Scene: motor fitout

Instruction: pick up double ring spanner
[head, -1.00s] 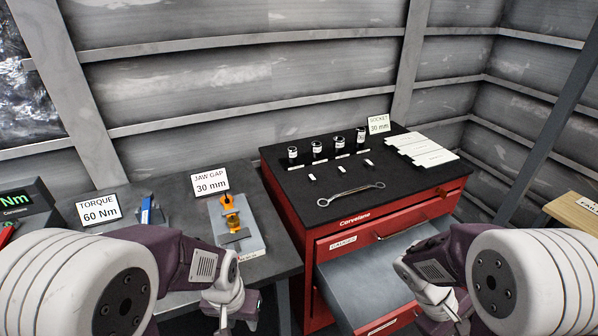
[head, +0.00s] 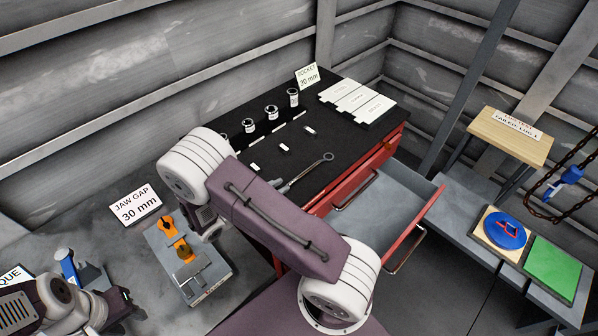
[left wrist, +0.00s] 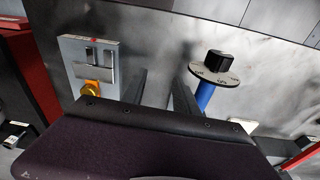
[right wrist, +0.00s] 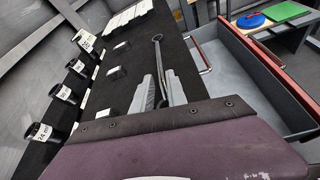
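The double ring spanner (head: 310,171) lies on the black top of the red cabinet, one ring toward the back right. My forearm hides its near end in the head view. In the right wrist view the spanner (right wrist: 157,52) runs between the two fingers of my right gripper (right wrist: 160,82), which look apart with the shaft in the gap; contact is not clear. In the head view the right gripper is mostly hidden behind my arm. My left gripper (left wrist: 160,85) is open and empty over the grey bench, near the blue-handled tool (left wrist: 205,95) with a black knob.
Several black sockets (head: 272,112) stand in a row on the cabinet, with small white labels and white cards (head: 357,100) behind. An open drawer (head: 385,205) juts out at the front right. A jaw gap gauge (head: 187,265) with an orange part stands on the left bench.

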